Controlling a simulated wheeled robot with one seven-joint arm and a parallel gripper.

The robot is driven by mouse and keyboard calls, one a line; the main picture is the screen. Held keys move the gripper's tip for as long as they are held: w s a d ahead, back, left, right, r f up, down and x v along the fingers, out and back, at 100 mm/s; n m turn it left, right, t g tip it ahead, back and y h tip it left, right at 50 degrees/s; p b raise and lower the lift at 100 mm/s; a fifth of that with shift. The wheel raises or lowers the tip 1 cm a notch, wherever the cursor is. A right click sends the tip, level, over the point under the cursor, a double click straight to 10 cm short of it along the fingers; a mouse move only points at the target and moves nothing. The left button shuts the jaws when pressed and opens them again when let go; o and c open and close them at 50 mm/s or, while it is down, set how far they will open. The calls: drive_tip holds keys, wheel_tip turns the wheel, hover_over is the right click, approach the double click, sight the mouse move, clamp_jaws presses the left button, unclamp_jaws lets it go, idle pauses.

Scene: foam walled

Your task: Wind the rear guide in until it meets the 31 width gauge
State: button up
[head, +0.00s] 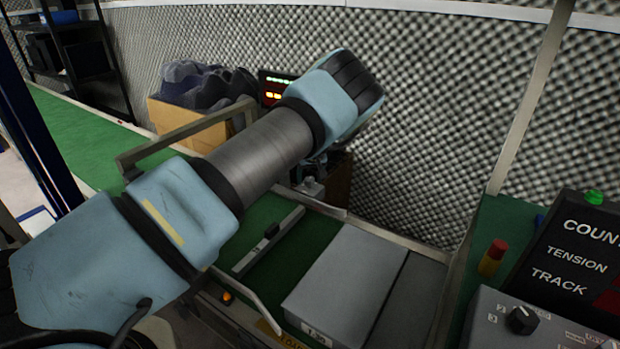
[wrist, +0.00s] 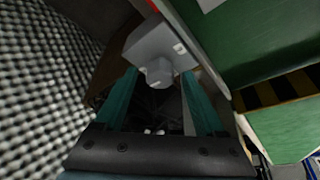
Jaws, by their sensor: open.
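My gripper (wrist: 159,82) is open in the wrist view, its two teal fingers apart. A grey housing with a round grey knob (wrist: 159,72) lies beyond the fingertips, the knob roughly between them; I cannot tell if they touch. I cannot tell which part is the rear guide.
A control panel with a dial (head: 521,320) and a red-topped post (head: 493,258) stand at the right. A cardboard box (head: 180,117) of dark foam pieces and a lit display (head: 277,89) are behind my arm. Foam wall (head: 440,120) closes off the back.

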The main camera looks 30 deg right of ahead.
clamp_jaws()
idle(0.6)
